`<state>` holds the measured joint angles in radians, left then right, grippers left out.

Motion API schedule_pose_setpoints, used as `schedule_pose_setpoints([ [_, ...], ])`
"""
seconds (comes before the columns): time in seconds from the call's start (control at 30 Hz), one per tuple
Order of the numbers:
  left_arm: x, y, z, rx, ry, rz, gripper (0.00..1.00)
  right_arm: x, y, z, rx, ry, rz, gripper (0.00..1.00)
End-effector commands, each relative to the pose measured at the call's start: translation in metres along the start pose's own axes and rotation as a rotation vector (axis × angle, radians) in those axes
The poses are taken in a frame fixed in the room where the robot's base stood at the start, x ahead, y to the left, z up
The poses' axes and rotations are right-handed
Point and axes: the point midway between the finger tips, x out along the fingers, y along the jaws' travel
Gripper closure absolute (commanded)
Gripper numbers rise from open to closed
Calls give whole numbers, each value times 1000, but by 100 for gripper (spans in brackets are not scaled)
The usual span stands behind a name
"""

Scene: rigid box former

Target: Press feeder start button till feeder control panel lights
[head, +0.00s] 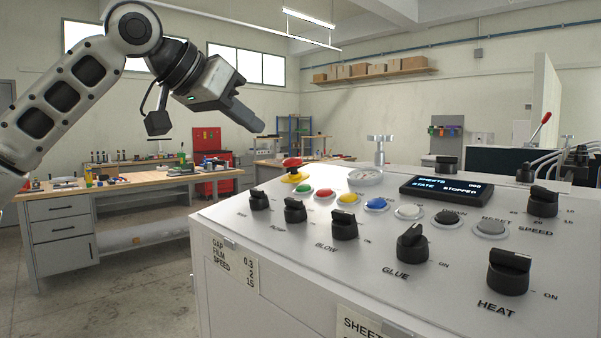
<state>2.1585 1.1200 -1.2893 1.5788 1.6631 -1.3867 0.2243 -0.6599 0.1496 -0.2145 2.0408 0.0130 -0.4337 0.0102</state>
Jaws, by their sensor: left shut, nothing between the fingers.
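The control panel (300,228) is the sloped light-grey top of a cabinet at right. Its display (445,189) reads SHEETS 000, STATE STOPPED. I cannot read which one is labelled feeder start. My left gripper (258,123) is shut and empty, in the air above and left of the panel, apart from it. My right gripper is not in view.
A red mushroom knob (293,164) on a yellow base and a round gauge (365,176) stand at the panel's back. Black rotary knobs such as GLUE (412,244) and HEAT (509,270) rise along the front. A workbench (120,187) stands at left; the air above the buttons is clear.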

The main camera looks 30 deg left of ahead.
Motion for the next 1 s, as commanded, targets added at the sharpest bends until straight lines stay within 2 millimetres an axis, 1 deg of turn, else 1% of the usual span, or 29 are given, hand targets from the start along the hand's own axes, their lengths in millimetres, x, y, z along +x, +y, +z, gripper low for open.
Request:
schedule_pose_setpoints([
  [0.1,1,0,0,1,-1,0,100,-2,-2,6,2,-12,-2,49],
  [0.27,9,0,0,1,-2,0,100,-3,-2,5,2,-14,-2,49],
  [0.37,23,0,0,1,-4,0,100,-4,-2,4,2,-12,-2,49],
  [0.73,100,0,-1,2,-3,-1,100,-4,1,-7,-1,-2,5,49],
  [0.9,119,0,18,4,-1,-1,100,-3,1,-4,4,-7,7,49],
  [1.0,125,0,24,3,-1,-2,100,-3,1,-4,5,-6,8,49],
])
